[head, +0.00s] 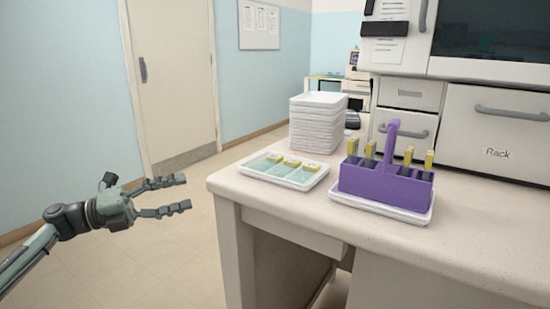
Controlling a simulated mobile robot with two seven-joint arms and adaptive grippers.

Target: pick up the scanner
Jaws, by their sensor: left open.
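No scanner can be made out for certain. A small dark object (352,119) on the counter (465,240), partly hidden behind the stack of white trays, may be it, but it is too small to tell. My left gripper (184,193) is open and empty. It is over the floor to the left of the counter, apart from everything on it, with its fingers pointing right. My right gripper is not in view.
A stack of white trays (316,125) stands at the counter's back left. In front are a shallow tray (283,185) with yellow-ended slides and a purple slide rack (383,190) with a tall handle, standing in a white tray (400,217). The counter's front right is clear.

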